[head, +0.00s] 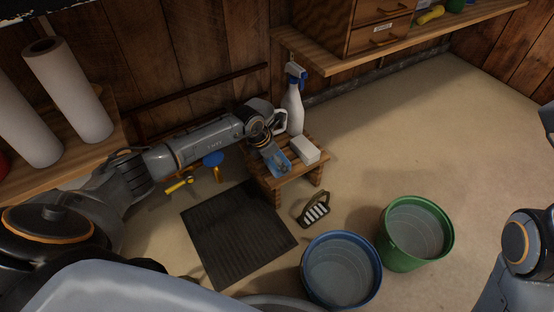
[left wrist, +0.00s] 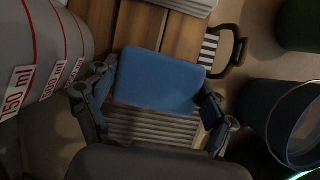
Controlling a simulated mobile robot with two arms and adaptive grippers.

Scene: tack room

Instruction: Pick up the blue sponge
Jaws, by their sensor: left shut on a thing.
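The blue sponge (left wrist: 158,82) lies between the two fingers of my left gripper (left wrist: 157,92) in the left wrist view. The fingers are shut on its two sides. In the head view my left gripper (head: 271,152) is low over the small wooden stool (head: 290,177), and the sponge (head: 281,164) shows just beyond the fingers. I cannot tell whether the sponge touches the stool slats. My right arm shows at the right edge of the head view; its gripper is out of view.
A white spray bottle (head: 292,108) and a white block (head: 304,150) stand on the stool, close to my left gripper. A brush (head: 314,210), a blue bucket (head: 342,268), a green bucket (head: 416,234) and a black mat (head: 237,233) are on the floor. Floor at right is clear.

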